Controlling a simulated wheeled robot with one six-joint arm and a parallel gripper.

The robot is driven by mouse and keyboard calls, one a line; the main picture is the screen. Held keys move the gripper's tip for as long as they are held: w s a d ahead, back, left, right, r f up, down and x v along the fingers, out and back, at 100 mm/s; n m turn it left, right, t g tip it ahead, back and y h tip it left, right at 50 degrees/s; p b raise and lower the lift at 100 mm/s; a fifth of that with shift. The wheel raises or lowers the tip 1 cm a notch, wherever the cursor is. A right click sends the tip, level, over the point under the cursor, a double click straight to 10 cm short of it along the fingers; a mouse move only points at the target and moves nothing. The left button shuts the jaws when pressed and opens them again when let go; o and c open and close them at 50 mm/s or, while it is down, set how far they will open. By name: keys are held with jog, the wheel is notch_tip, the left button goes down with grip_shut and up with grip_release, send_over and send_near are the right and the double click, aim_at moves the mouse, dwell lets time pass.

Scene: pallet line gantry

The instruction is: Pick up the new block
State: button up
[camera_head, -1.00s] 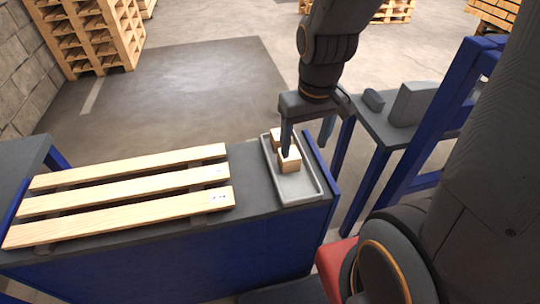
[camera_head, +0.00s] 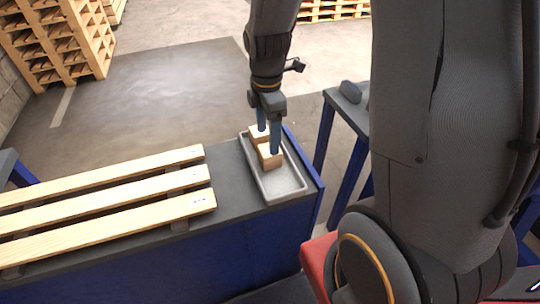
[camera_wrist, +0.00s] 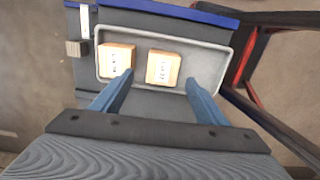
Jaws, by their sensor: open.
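Two small light wooden blocks lie in the shallow grey tray (camera_head: 289,187). In the head view one block (camera_head: 258,135) is farther and the other (camera_head: 268,159) nearer. I cannot tell which is the new one. My gripper (camera_head: 269,140) is open above the tray and empty. In the wrist view its blue-grey fingers (camera_wrist: 160,84) stand either side of the right block; the left fingertip overlaps the left block's corner. Contact is unclear.
A slatted wooden pallet (camera_head: 120,196) lies on the bench left of the tray. A blue-legged side table (camera_head: 342,115) stands to the right. Stacked pallets (camera_head: 62,45) stand at the back left. The tray's near end is empty.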

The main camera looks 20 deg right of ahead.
aim_at(268, 149)
jog(key=shift+s+f+p, duration=0.15)
jog(key=shift+f+p, duration=0.25)
jog(key=shift+f, duration=1.15)
jog(key=shift+s+f+p, duration=0.1)
jog(key=shift+f+p, duration=0.3)
jog(key=shift+f, duration=1.1)
jog(key=shift+c, duration=0.4)
jog(key=c, duration=1.1)
